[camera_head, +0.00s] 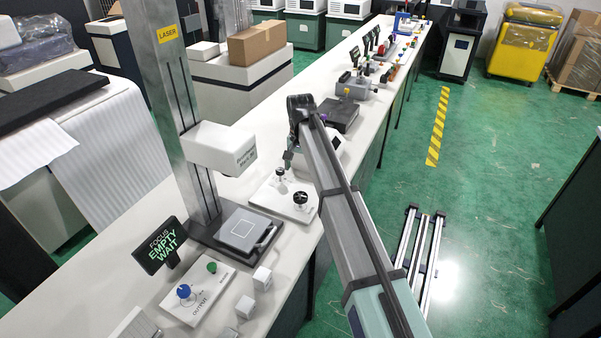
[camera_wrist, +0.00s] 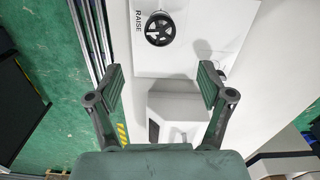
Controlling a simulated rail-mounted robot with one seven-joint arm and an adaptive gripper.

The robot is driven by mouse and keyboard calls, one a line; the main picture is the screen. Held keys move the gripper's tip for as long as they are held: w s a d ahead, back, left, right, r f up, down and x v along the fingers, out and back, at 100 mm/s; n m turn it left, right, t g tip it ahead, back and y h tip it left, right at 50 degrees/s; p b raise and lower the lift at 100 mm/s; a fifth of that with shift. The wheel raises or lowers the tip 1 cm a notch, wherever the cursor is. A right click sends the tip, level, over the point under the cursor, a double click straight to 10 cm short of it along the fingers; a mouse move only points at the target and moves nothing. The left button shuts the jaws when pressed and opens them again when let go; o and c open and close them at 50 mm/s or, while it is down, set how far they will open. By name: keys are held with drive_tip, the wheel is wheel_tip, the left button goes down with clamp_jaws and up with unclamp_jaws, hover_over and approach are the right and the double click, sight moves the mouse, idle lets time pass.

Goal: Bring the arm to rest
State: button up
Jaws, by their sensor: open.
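My arm reaches out over the right edge of the long white bench (camera_head: 225,292) in the head view. My gripper shows in the wrist view (camera_wrist: 161,85) with its two fingers spread wide and nothing between them. It hangs above the bench edge, with a white board (camera_wrist: 205,35) marked RAISE and its black handwheel (camera_wrist: 160,29) ahead of it. A white box-shaped device (camera_wrist: 180,103) lies below, between the fingers in the picture. In the head view the fingers are mostly hidden behind the arm.
The laser column (camera_head: 165,90) stands at left with its marking head (camera_head: 219,148) and plate (camera_head: 243,229). A sign reads FOCUS EMPTY WAIT (camera_head: 160,245). An output board (camera_head: 197,290) and small white cubes (camera_head: 262,278) lie in front. Floor rails (camera_head: 421,255) run right of the bench.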

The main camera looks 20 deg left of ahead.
idle(0.3)
drive_tip(key=s+d+f, duration=0.4)
drive_tip(key=d+f, duration=0.5)
drive_tip(key=d, duration=0.5)
drive_tip(key=s+d+f, duration=0.3)
drive_tip(key=d+f, duration=0.6)
drive_tip(key=d, duration=0.4)
drive_tip(key=s+d+f, duration=0.4)
drive_tip(key=s+d, duration=0.4)
drive_tip(key=d, duration=0.1)
drive_tip(key=s+d+f, duration=0.5)
drive_tip(key=s+d, duration=0.3)
drive_tip(key=d, duration=0.1)
drive_tip(key=s+f+g, duration=0.2)
drive_tip(key=s+f, duration=0.4)
drive_tip(key=s, duration=0.3)
drive_tip(key=s+f+g+b, duration=0.1)
drive_tip(key=s+f+g, duration=0.1)
drive_tip(key=s+f, duration=0.5)
drive_tip(key=s+f+g, duration=0.2)
drive_tip(key=s+f, duration=0.5)
drive_tip(key=s, duration=0.6)
drive_tip(key=shift+s+g+b, duration=0.25)
drive_tip(key=shift+g+b, duration=0.05)
drive_tip(key=shift+g, duration=0.1)
drive_tip(key=shift+f, duration=0.1)
